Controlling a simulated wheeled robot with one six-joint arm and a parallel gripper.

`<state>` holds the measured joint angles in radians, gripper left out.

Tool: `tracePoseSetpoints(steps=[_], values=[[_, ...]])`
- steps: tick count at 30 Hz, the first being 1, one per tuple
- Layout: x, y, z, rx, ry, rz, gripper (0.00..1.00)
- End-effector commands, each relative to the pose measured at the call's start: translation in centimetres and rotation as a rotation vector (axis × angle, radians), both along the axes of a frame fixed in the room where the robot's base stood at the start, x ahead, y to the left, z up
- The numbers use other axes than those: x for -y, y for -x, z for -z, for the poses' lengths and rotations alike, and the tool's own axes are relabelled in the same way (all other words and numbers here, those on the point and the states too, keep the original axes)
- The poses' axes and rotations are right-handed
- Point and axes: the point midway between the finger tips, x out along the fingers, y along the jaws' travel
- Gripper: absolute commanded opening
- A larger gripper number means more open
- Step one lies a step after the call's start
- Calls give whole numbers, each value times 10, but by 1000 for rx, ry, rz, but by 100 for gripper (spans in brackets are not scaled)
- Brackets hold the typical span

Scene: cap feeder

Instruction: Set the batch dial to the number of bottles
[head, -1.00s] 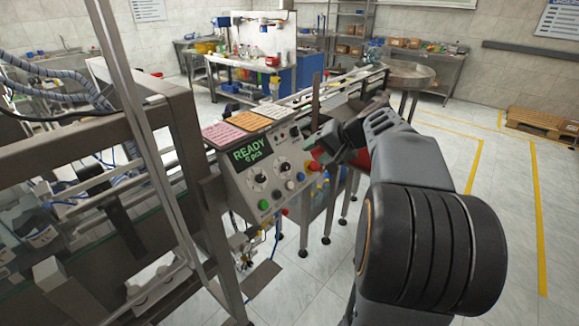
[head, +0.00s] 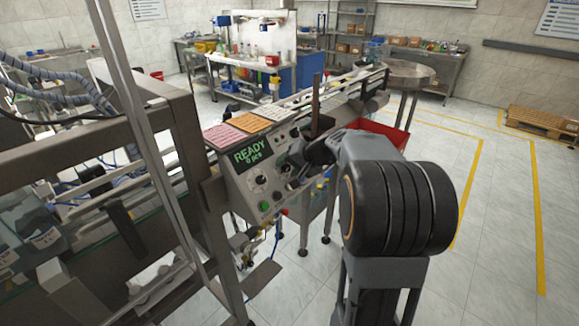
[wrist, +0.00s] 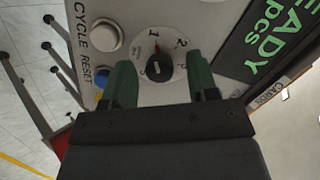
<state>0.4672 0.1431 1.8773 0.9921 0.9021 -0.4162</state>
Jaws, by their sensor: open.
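The control panel (head: 244,186) stands on the machine, with a green "READY … pcs" display (head: 252,154) whose digit is too small to read surely. In the wrist view a round black dial knob (wrist: 159,68) sits on a pale scale with numbers, "1" and "2" legible, and a small red mark near its upper edge. My gripper (wrist: 162,82) is open, with one green finger on each side of the knob; I cannot tell whether they touch it. In the head view my gripper (head: 289,172) is at the panel's right half and hides part of it.
A white button (wrist: 104,35) marked "CYCLE RESET" and a blue button (wrist: 102,76) are close to my left finger in the wrist view. Pink, orange and white card stacks (head: 247,122) lie atop the panel. A red bin (head: 382,132) is behind my arm. Open floor lies right.

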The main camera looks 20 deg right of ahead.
Motion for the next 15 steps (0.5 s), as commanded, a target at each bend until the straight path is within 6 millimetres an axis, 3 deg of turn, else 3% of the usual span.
tracePoseSetpoints(steps=[3, 15], values=[[0, 0, 0, 0, 0, 0, 54], [0, 0, 0, 0, 0, 0, 15]])
